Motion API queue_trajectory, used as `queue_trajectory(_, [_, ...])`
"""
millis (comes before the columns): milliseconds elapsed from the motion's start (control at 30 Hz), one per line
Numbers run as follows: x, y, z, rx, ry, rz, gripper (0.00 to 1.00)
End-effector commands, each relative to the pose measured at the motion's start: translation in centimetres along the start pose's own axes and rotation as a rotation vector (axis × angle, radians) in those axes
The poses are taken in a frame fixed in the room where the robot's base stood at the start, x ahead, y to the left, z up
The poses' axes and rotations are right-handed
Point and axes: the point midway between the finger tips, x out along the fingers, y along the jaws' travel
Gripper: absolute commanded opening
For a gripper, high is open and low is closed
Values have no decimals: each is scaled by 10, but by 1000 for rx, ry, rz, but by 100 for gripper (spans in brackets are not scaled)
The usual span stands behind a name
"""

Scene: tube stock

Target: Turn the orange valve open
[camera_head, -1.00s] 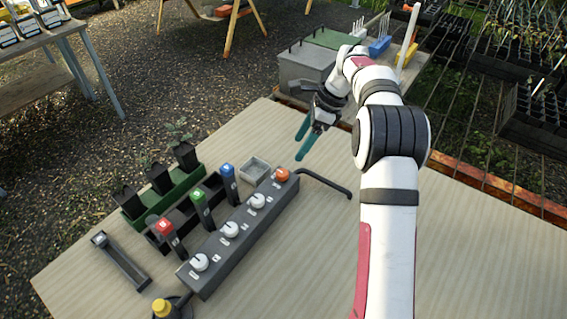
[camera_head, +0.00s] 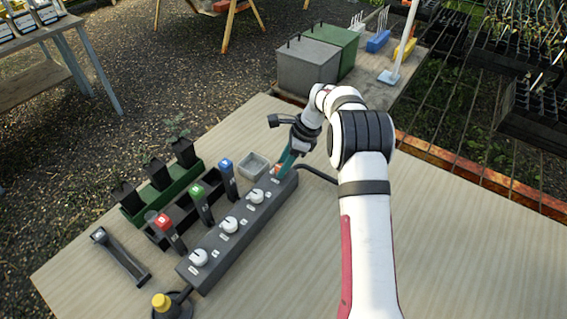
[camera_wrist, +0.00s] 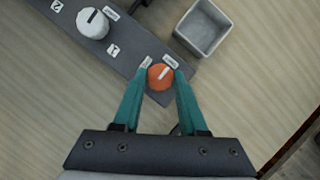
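The orange valve (camera_head: 276,169) is a round knob at the far end of the dark grey manifold block (camera_head: 240,232). In the wrist view the orange valve (camera_wrist: 160,77) shows a pale pointer line slanting towards the upper right, with small white labels beside it. My gripper (camera_head: 281,166) is down at this knob. In the wrist view the teal fingers of my gripper (camera_wrist: 161,74) stand on either side of the knob, with what looks like a narrow gap at each side. The gripper looks open; whether its fingertips are level with the knob or above it is hard to tell.
White knobs (camera_head: 229,225) sit along the same block. A small grey tray (camera_head: 253,167) stands close beside its far end. The tabletop (camera_head: 460,250) right of my arm is clear.

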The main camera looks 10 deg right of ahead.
Motion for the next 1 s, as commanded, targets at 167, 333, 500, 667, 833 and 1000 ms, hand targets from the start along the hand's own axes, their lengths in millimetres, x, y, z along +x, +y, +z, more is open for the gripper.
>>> queue_trajectory(167, [0,0,0,0,0,1,2])
queue_trajectory(333, [0,0,0,-1,0,2,0])
queue_trajectory(500, [0,0,0,-28,0,14,0])
queue_trajectory(667, [0,-1,0,-100,1,44,0])
queue_trajectory(833, [1,-2,0,-223,1,95,0])
queue_trajectory(1000, [1,-3,0,-360,1,152,0])
